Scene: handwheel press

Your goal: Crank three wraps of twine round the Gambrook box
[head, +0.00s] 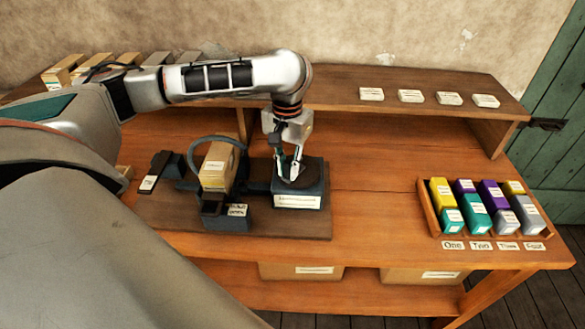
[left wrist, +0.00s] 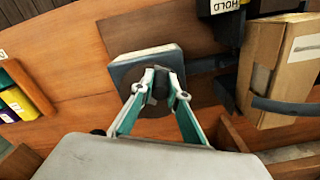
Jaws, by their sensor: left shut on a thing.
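A tan carton (head: 217,168), its label too small to read, stands in the wrapping machine beside a dark curved arm (head: 196,146); it also shows in the left wrist view (left wrist: 272,75). To its right is a dark crank housing (head: 312,188) with a white label, seen from above in the left wrist view (left wrist: 125,72). My left gripper (head: 292,174) reaches down over the housing. Its fingers (left wrist: 160,84) are shut on a small dark crank knob on top. The fingers hide part of the knob. I cannot make out any twine. My right gripper is out of view.
A wooden tray (head: 422,208) of coloured blocks with numbered tags stands at the right. A raised shelf (head: 340,98) at the back holds small white cards and several cartons. A dark block (head: 228,220) sits before the carton.

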